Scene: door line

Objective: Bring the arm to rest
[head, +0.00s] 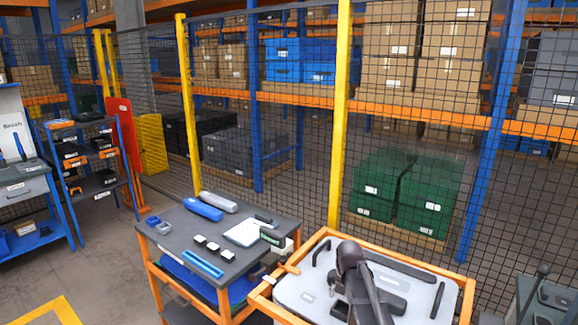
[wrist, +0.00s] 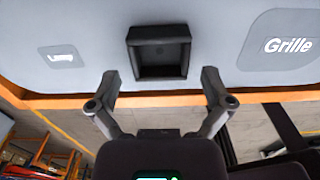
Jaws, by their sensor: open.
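My gripper (wrist: 159,78) shows in the wrist view with its two fingers spread wide and nothing between them. Beyond the fingertips is a pale panel (wrist: 90,25) with a black square pocket (wrist: 160,34) in it, roughly centred between the fingers. I cannot tell how far the fingertips are from the panel. In the head view my dark arm rises over the pale panel (head: 413,292) at the bottom right; the gripper's fingers cannot be made out there.
The panel lies in an orange frame (head: 468,300). Left of it stands a grey-topped cart (head: 178,240) with blue and white parts and a paper. A mesh fence with yellow posts (head: 340,110) runs behind. Floor is open at left.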

